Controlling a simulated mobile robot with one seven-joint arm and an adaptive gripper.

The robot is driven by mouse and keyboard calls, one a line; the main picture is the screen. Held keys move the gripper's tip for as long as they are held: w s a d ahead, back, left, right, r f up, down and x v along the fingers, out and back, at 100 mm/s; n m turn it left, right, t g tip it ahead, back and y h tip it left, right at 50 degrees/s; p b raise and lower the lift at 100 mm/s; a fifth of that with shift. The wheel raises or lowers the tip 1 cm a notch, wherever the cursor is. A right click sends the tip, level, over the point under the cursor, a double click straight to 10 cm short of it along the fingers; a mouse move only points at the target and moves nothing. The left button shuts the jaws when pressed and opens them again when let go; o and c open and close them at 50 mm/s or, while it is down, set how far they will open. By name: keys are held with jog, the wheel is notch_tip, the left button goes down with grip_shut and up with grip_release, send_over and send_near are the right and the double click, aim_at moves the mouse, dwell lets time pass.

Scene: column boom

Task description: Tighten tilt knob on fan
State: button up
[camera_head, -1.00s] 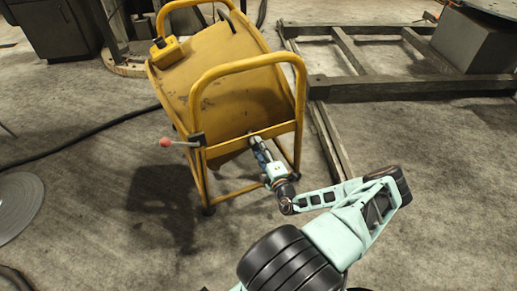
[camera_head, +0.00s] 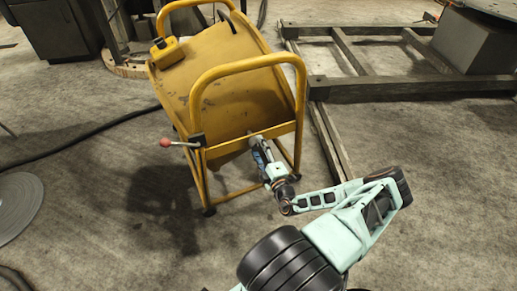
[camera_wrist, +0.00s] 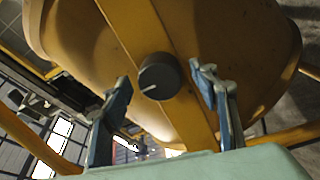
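The yellow drum fan (camera_head: 235,100) stands tilted in its yellow tube frame in the head view. In the wrist view, the black round tilt knob (camera_wrist: 160,76) with a pale pointer line sits on a yellow frame bar, against the drum. My gripper (camera_wrist: 163,86) is open, with one blue-grey finger on each side of the knob and a visible gap to both. In the head view my gripper (camera_head: 258,146) is at the near side of the fan frame, and the knob is hidden there.
A lever with a red ball (camera_head: 166,142) sticks out left from the frame. A black cable (camera_head: 80,143) runs along the floor at left. A grey metal floor frame (camera_head: 400,88) lies behind at right. The floor at front left is mostly clear.

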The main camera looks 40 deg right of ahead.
jog(key=o, duration=0.7)
notch_tip(320, 180, up, 11)
jog(key=shift+f, duration=0.45)
jog(key=shift+s+a+p, duration=0.1)
jog(key=shift+s+p, duration=0.25)
jog(key=shift+s, duration=0.35)
jog(key=c, duration=0.6)
jog(key=shift+s+a, duration=0.1)
jog(key=shift+s, duration=0.15)
jog(key=shift+c, duration=0.5)
jog(key=p+v, duration=0.2)
jog(key=v, duration=0.9)
jog(key=shift+f+p, duration=0.25)
jog(key=shift+p, duration=0.1)
jog(key=shift+w, duration=0.1)
